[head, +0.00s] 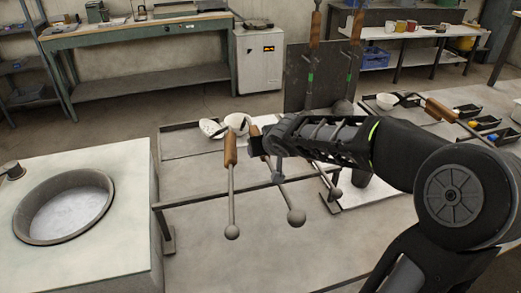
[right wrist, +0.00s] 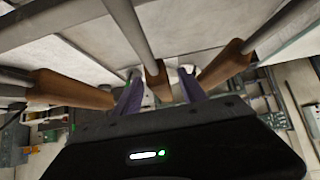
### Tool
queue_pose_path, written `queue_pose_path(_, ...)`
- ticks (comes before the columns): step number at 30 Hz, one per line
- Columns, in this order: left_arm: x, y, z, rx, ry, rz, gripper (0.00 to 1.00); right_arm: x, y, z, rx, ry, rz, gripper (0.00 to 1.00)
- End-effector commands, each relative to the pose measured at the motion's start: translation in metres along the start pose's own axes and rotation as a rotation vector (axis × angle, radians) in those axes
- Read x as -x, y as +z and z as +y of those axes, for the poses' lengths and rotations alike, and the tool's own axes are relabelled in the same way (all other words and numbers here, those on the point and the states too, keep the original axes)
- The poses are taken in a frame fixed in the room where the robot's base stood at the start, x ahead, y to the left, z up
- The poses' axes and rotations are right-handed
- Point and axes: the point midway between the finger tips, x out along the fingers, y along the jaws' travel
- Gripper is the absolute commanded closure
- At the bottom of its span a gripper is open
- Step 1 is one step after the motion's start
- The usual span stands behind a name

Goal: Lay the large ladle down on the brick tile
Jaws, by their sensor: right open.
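Several ladles with wooden handles are in view, and I cannot tell which is the large one. A left ladle (head: 231,190) hangs at the rack with its round end low. A middle ladle (head: 285,190) hangs beside it, its upper part hidden by my right gripper (head: 257,146). A third round end (head: 336,193) shows further right. In the right wrist view, my right gripper (right wrist: 158,76) is open, with a wooden handle (right wrist: 157,82) between its fingers; contact is unclear. Other handles (right wrist: 70,90) lie either side. I cannot make out a brick tile. My left gripper is out of view.
A pale block with a round basin (head: 64,205) stands at left. White bowls (head: 236,122) sit behind the rack bar (head: 190,199). Another wooden-handled tool (head: 440,108) lies at right near dark trays (head: 490,130). Two more handles (head: 315,30) stand against a dark panel (head: 330,75).

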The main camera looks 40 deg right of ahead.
Motion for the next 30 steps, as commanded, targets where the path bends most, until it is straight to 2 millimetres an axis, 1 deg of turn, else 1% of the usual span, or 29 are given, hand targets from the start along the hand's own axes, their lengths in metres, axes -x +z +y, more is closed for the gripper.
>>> queue_pose_path(1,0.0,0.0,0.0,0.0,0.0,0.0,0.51,0.009,-0.001,0.0,-0.002,-0.001,0.004,0.51)
queue_pose_path(3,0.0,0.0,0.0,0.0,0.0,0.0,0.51,0.019,-0.001,0.0,-0.001,-0.001,0.004,0.51)
queue_pose_path(6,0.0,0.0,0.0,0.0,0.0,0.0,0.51,0.029,-0.001,0.0,-0.002,-0.001,0.002,0.51)
queue_pose_path(9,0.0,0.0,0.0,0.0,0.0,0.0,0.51,0.033,0.0,0.0,0.0,-0.001,0.001,0.51)
queue_pose_path(20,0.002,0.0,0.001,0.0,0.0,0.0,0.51,0.035,-0.003,0.0,0.001,-0.001,0.001,0.51)
queue_pose_path(30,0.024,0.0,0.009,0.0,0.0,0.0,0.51,0.058,-0.028,0.0,0.001,0.0,0.002,0.51)
